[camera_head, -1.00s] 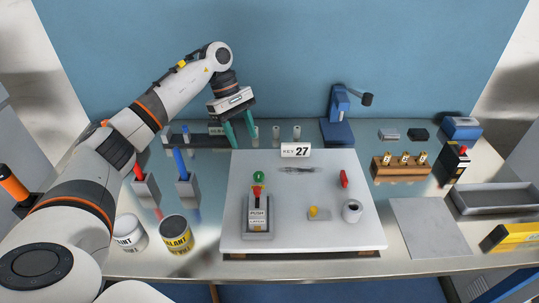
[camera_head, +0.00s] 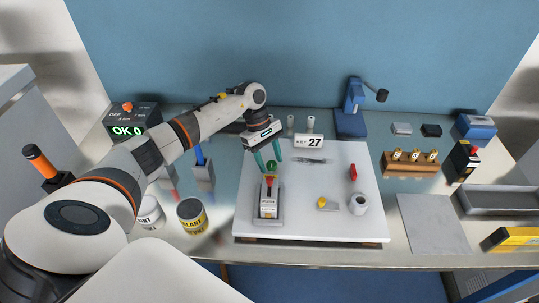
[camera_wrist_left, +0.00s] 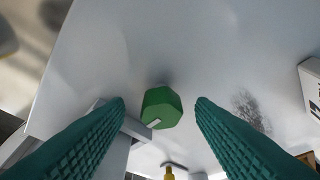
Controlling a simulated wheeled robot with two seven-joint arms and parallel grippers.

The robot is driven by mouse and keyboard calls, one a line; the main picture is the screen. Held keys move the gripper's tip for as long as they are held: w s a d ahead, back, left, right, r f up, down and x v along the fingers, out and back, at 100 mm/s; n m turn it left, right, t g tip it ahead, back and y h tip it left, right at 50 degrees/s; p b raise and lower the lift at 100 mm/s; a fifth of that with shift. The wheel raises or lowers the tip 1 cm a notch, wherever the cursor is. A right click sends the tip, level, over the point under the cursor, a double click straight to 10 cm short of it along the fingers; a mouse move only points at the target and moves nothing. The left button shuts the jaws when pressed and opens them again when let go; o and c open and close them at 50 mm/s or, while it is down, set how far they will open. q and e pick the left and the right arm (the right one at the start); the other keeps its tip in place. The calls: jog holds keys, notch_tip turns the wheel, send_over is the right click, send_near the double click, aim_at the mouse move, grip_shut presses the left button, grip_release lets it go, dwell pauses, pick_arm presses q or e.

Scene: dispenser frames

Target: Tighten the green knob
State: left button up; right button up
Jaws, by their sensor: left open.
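The green knob (camera_head: 272,167) sits at the back end of a small grey fixture with a PUSH label (camera_head: 268,206) on the white board (camera_head: 330,223). A red part lies just in front of it. In the left wrist view the green knob (camera_wrist_left: 161,108) is faceted, with a small light mark on its near edge. My left gripper (camera_head: 268,161) is over the knob, its teal fingers pointing down. In the wrist view my left gripper (camera_wrist_left: 160,104) is open, with the knob framed between the fingertips and a gap on each side. My right gripper is not in view.
Paint (camera_head: 150,213) and sealant (camera_head: 192,216) cans stand left of the board.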

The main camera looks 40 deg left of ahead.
pick_arm(q)
jog(key=shift+f, duration=0.1)
jog(key=shift+c, duration=0.2)
jog(key=c, duration=0.9)
jog(key=shift+c, duration=0.2)
